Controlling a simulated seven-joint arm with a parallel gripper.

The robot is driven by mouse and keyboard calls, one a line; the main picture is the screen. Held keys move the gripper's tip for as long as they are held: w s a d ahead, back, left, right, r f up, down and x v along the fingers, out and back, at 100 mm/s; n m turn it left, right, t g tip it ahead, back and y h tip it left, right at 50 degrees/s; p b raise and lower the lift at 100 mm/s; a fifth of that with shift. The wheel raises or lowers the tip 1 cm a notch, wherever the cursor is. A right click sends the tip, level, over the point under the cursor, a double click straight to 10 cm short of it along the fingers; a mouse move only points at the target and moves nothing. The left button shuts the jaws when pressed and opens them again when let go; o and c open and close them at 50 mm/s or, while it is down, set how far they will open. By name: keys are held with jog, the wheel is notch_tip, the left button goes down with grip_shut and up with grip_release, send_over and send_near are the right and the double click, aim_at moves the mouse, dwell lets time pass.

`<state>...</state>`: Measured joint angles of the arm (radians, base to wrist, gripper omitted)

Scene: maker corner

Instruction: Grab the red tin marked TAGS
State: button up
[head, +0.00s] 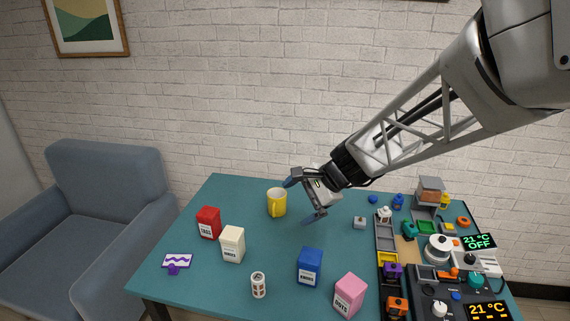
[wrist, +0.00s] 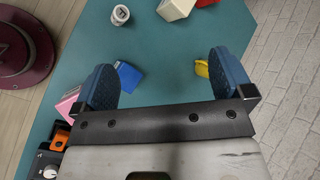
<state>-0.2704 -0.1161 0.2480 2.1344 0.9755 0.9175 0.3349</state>
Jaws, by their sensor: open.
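The red tin marked TAGS (head: 208,223) stands upright at the left of the teal table in the head view, behind and left of the cream tin (head: 232,245). In the wrist view the red tin (wrist: 206,2) shows only partly at the top edge, beside the cream tin (wrist: 175,9). My gripper (head: 303,201) is open and empty above the back middle of the table, to the right of the red tin and apart from it. Its two blue fingers (wrist: 164,78) are spread wide in the wrist view.
A yellow mug (head: 277,203) stands between the red tin and my gripper. A blue tin (head: 310,266), a pink tin (head: 349,296) and a small white canister (head: 258,285) stand nearer the front. A purple-and-white sign (head: 177,263) is at the left. Trays and devices crowd the right side.

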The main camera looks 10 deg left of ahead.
jog(key=w+a+f+m+y, duration=0.25)
jog(key=w+a+f, duration=0.2)
jog(key=a, duration=0.25)
jog(key=w+a+f+m+y, duration=0.1)
jog(key=w+a+f+m, duration=0.2)
jog(key=w+a, duration=0.35)
jog(key=m+t+y, duration=0.1)
jog(key=m+y, duration=0.1)
jog(key=m, duration=0.4)
send_near(209, 211)
jog(key=a, duration=0.3)
jog(key=shift+a+f+h, duration=0.15)
jog(key=shift+f+h, duration=0.1)
jog(key=shift+f, duration=0.2)
jog(key=shift+x, duration=1.3)
jog(key=shift+a, duration=0.1)
jog(key=shift+x, duration=2.55)
jog(key=shift+c, duration=0.2)
